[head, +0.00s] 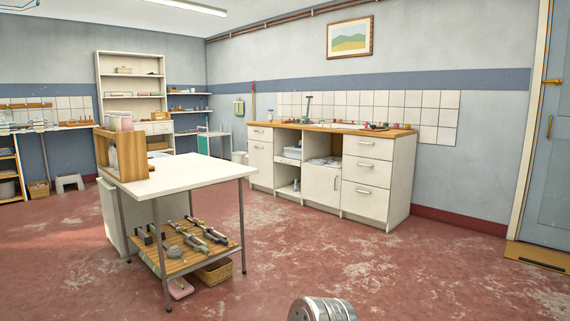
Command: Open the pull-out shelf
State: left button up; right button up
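I cannot tell for sure which part is the pull-out shelf. The long white cabinet (402,175) under a wooden worktop stands along the far wall, with drawers, doors and open bays. One open bay holds a pale bin (292,153) on a shelf. The drawers with bar handles at its right end (367,172) look shut. A tall white shelf unit (101,75) stands at the back left. Neither of my grippers shows in the head view.
A white-topped table (195,174) stands at left centre, with tools on its slatted lower shelf (178,267) and a wooden rack (130,156) on top. A silvery round object (322,309) shows at the bottom edge. The red floor before the cabinet is clear. A door (550,150) is at right.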

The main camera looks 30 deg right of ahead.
aim_at(280, 159)
jog(key=i+l+z, duration=0.55)
jog(key=i, duration=0.3)
jog(key=i+l+z, duration=0.2)
jog(key=i+z, duration=0.15)
jog(key=i, duration=0.45)
jog(key=i+z, duration=0.3)
jog(key=i, duration=0.55)
jog(key=i+j+z, duration=0.2)
jog(key=i+z, duration=0.15)
jog(key=i, duration=0.45)
jog(key=i+l+z, duration=0.15)
jog(key=i, duration=1.35)
jog(key=i+j+u, duration=0.2)
jog(key=i+u, duration=0.75)
jog(key=i, duration=0.2)
jog(key=i+l+u, duration=0.2)
jog(key=i+u, duration=0.3)
jog(key=i, duration=0.6)
jog(key=i+j, duration=0.15)
jog(key=i, duration=0.45)
jog(key=l+z, duration=0.05)
